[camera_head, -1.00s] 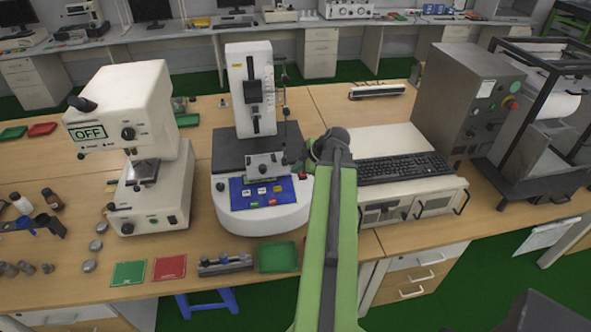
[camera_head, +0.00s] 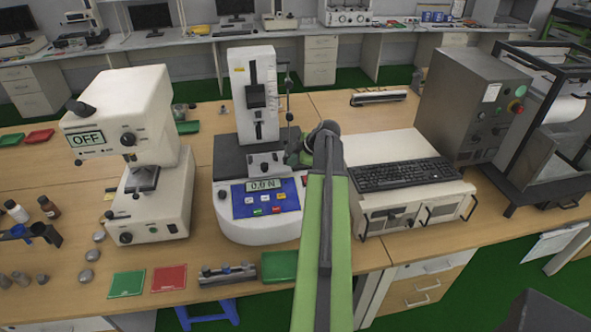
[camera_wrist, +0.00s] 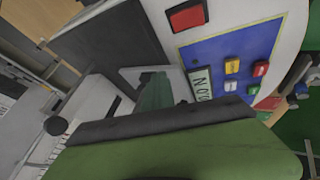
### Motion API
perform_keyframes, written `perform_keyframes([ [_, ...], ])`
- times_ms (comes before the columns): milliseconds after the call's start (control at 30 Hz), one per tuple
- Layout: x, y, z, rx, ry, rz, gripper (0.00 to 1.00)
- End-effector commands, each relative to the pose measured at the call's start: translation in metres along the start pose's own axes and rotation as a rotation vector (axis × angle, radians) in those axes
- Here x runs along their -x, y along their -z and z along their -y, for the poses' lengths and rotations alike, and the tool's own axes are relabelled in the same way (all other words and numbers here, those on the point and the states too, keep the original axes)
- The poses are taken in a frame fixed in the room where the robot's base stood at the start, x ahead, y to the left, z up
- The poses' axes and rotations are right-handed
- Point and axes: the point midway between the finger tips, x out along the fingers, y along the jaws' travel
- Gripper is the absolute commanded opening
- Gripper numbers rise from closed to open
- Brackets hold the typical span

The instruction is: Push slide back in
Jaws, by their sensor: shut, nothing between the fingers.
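The white tester (camera_head: 228,222) stands on the bench with a blue button panel (camera_head: 238,200) and a lit display reading 0.0 N (camera_head: 262,185). Its small grey slide (camera_head: 266,163) with dark knobs sits on the black platform (camera_head: 229,160), behind the panel and in front of the white column. My gripper (camera_head: 302,156) is at the slide's right side, partly hidden by my arm. In the wrist view my gripper (camera_wrist: 155,92) is shut and empty, close to the display and panel. I cannot tell whether it touches the slide.
A white device marked OFF (camera_head: 160,190) stands to the left. A white case with a black keyboard (camera_head: 405,174) stands close on the right. A green mat (camera_head: 279,266) and a small metal fixture (camera_head: 228,273) lie in front.

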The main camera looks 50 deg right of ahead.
Motion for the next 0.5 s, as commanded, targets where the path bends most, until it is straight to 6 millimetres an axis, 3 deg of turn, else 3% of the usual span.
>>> perform_keyframes([
  [33,-0.009,-0.001,-0.018,0.001,0.0,0.0,0.0],
  [200,-0.024,-0.001,-0.046,-0.001,-0.001,0.001,0.0],
  [500,-0.028,-0.001,-0.054,-0.002,-0.006,0.0,0.0],
])
